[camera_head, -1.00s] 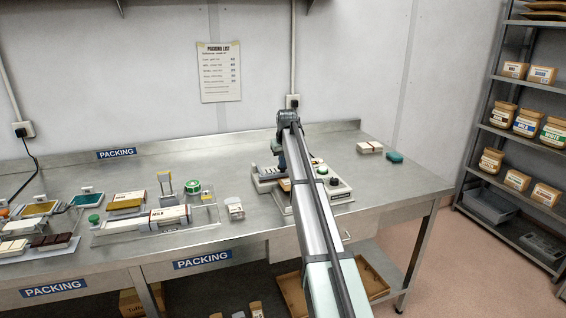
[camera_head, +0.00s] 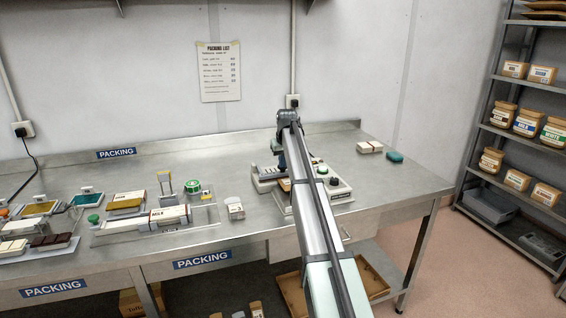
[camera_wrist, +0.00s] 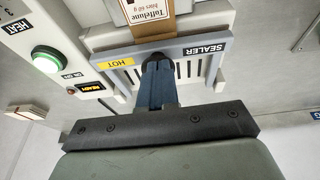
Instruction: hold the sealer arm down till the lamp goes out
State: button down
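The sealer shows close up in the wrist view, its grey arm (camera_wrist: 170,48) labelled SEALER and HOT. My gripper (camera_wrist: 157,70) points at the arm, its blue fingers together with their dark tips at the middle of the arm; they look in contact. A brown and white pouch (camera_wrist: 148,12) lies under the arm's far side. The green lamp (camera_wrist: 47,59) beside the HEAT label looks bright, and a small display (camera_wrist: 90,87) has orange text. In the head view the sealer (camera_head: 340,189) stands on the bench, partly hidden by my arm; my gripper (camera_head: 286,170) is mostly hidden there.
The steel bench (camera_head: 400,185) has trays and boxed bars at left. A small white pack (camera_head: 235,210) stands left of the sealer. A pale pack (camera_head: 370,147) and a teal item (camera_head: 395,157) lie at right. Shelves (camera_head: 480,150) stand far right.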

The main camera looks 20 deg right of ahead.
jog(key=v, duration=1.3)
jog(key=shift+s+r, duration=0.2)
jog(key=shift+r, duration=0.1)
